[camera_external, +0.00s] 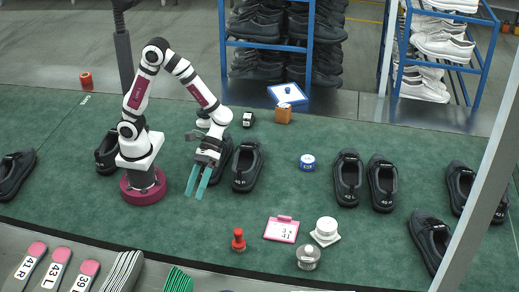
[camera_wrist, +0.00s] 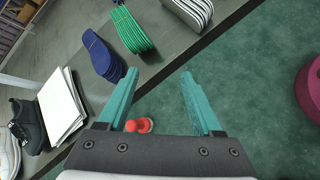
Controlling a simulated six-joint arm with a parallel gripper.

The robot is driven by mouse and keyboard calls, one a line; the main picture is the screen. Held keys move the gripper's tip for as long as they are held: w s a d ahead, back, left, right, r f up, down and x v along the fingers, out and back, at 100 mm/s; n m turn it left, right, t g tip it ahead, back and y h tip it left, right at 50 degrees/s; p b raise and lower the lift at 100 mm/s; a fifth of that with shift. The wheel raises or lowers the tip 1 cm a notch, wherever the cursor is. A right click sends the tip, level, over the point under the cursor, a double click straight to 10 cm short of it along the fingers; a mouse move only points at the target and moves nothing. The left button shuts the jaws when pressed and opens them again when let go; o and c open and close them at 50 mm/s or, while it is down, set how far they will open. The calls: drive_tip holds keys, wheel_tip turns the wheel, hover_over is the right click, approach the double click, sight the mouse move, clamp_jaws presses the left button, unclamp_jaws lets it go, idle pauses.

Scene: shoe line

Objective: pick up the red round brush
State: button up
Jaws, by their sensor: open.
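The red round brush (camera_external: 238,240) stands upright on the green mat near its front edge, with a knob-like handle on top. In the wrist view the red round brush (camera_wrist: 143,125) shows low in the picture, beside the base of the left finger, partly covered by my gripper's body. My gripper (camera_external: 195,182) has its teal fingers apart and nothing between them. It is up and to the left of the brush in the external view, clear of it. My gripper's fingers also fill the middle of the wrist view (camera_wrist: 160,78).
A pink-framed card (camera_external: 282,230), a white round container (camera_external: 326,229) and a clear jar (camera_external: 308,258) are right of the brush. Black shoes (camera_external: 246,166) stand close to my gripper. Insoles (camera_external: 122,270) lie along the front. Mat between gripper and brush is clear.

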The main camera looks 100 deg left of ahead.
drive_tip(key=w+d+f+n+t+h, duration=0.2)
drive_tip(key=w+f+n, duration=0.1)
drive_tip(key=w+n, duration=0.25)
drive_tip(key=n+t+h, duration=0.1)
drive_tip(key=n+t, duration=0.2)
drive_tip(key=n, duration=0.3)
hover_over(238, 241)
drive_tip(key=s+a, duration=0.1)
wheel_tip(238, 241, down, 5)
drive_tip(key=shift+n, duration=0.35)
drive_tip(key=f, duration=0.7)
drive_tip(key=shift+w+a+f, duration=0.1)
drive_tip(key=shift+w+f, duration=0.2)
drive_tip(key=shift+w, duration=0.1)
drive_tip(key=x, duration=0.3)
clamp_jaws()
